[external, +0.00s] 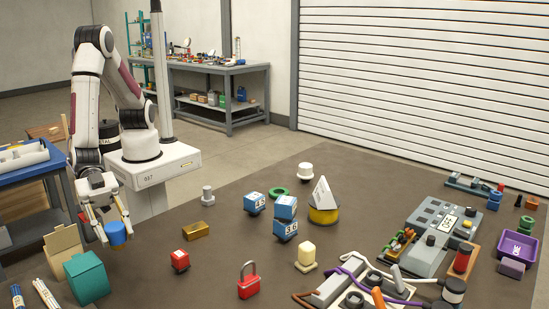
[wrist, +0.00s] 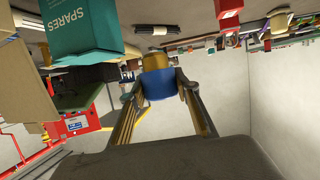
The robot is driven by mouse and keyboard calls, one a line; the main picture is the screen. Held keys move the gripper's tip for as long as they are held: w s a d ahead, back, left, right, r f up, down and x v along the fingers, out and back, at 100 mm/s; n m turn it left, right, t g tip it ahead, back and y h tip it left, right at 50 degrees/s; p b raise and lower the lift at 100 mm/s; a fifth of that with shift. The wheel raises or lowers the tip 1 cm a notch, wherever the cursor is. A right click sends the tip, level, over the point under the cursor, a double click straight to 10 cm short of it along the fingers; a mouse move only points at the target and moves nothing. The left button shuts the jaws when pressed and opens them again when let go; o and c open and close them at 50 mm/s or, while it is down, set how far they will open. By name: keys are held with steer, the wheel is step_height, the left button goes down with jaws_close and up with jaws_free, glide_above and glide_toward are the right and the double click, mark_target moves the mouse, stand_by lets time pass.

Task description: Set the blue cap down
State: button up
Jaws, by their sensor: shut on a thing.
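The blue cap (external: 116,233) is between the fingers of my gripper (external: 113,232) at the left side of the dark bench. In the wrist view my gripper (wrist: 159,82) is shut on the sides of the blue cap (wrist: 158,88). The cap appears to be held in the air, but its exact height above the bench cannot be told. A yellow-gold shape (wrist: 155,62) shows just beyond the cap in the wrist view; I cannot tell if it is part of it.
A teal box (external: 88,279) and a tan open box (external: 63,249) stand close in front of my gripper. The teal box marked SPARES (wrist: 75,32) fills the upper left wrist view. A brass block (external: 195,231) and a red block (external: 180,261) lie to the right, with bare bench between.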

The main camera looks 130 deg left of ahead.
steer(key=s+a+n+y, duration=0.1)
steer(key=s+a, duration=0.3)
steer(key=s, duration=0.7)
steer(key=shift+s+r+y, duration=0.3)
steer(key=shift+s+y, duration=0.05)
steer(key=shift+y, duration=0.05)
steer(key=shift+f, duration=0.15)
steer(key=shift+f, duration=2.8)
steer(key=shift+f, duration=2.1)
steer(key=shift+f, duration=0.1)
steer(key=o, duration=1.1)
steer(key=shift+o, duration=0.2)
